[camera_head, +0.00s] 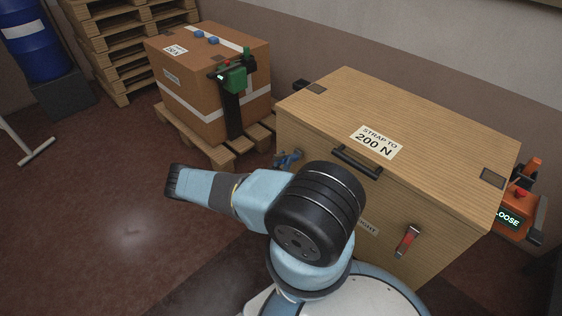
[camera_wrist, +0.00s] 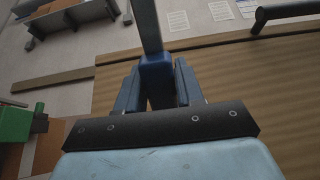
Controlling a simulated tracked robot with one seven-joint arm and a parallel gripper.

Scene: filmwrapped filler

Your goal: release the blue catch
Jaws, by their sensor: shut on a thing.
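The blue catch (camera_wrist: 157,70) shows in the wrist view between the two fingers of my gripper (camera_wrist: 158,88), against the wooden crate. My gripper is shut on it. A grey bar rises from the catch towards the top of that view. In the head view a small blue part (camera_head: 287,160) shows at the left end of the crate's front; I cannot tell there how much is catch and how much is gripper. My arm hides much of the crate's front. The wooden crate (camera_head: 420,110) has its lid down, with a label reading "STRAP TO 200 N".
A red-handled catch (camera_head: 408,240) is on the crate's front right, and a black handle (camera_head: 356,162) at its lid edge. An orange strapping tool (camera_head: 515,215) with a partly hidden "LOOSE" display is at right. A strapped brown carton (camera_head: 190,95) with a green tool (camera_head: 233,78) stands behind left.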

